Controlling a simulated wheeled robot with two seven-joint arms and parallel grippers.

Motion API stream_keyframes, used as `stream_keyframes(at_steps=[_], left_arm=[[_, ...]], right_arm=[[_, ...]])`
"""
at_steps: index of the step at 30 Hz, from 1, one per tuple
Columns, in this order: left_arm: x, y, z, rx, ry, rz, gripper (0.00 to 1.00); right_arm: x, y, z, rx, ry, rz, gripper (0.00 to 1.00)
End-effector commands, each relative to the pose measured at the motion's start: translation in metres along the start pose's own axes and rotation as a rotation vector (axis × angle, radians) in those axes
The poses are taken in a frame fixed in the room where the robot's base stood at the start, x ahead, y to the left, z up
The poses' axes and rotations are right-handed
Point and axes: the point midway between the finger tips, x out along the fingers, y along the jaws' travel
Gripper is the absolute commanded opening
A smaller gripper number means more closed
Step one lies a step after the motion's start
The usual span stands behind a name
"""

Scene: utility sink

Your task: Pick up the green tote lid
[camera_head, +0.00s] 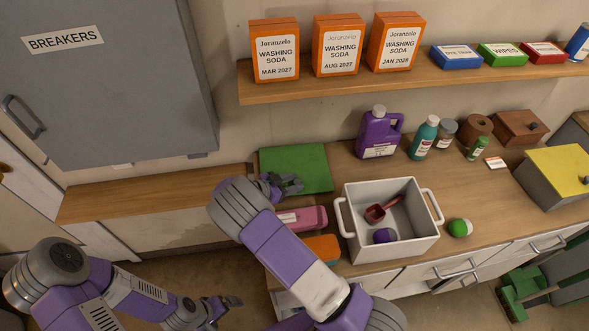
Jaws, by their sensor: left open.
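The green tote lid (308,163) lies flat on the wooden counter near the wall. My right gripper (289,183) is at the lid's lower left part, over or against it, and hides some of it. I cannot tell whether it touches the lid or whether its fingers are open. My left gripper (232,302) is open, low in front of the counter, well away from the lid.
A white tote (352,196) holding a red scoop (377,213) and a purple ball (384,235) stands right of my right arm. A pink box (302,218) and an orange item (323,247) lie near that arm. A purple jug (379,135) stands behind the tote. A shelf (300,88) overhangs the counter.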

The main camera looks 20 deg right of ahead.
Motion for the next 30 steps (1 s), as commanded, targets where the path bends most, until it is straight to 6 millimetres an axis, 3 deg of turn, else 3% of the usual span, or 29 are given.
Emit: stream_keyframes(at_steps=[1,8,22,30], left_arm=[[0.0,0.0,0.0,0.0,0.0,0.0,1.0],[0.0,0.0,0.0,0.0,0.0,0.0,1.0],[-0.001,0.0,0.0,0.0,0.0,0.0,1.0],[-0.008,0.003,0.0,0.0,0.0,0.0,1.0]], right_arm=[[0.0,0.0,0.0,0.0,0.0,0.0,0.35],[0.0,0.0,0.0,0.0,0.0,0.0,0.0],[-0.005,0.003,-0.007,0.0,-0.002,0.0,0.0],[-0.025,0.003,-0.055,0.005,-0.004,-0.001,0.0]])
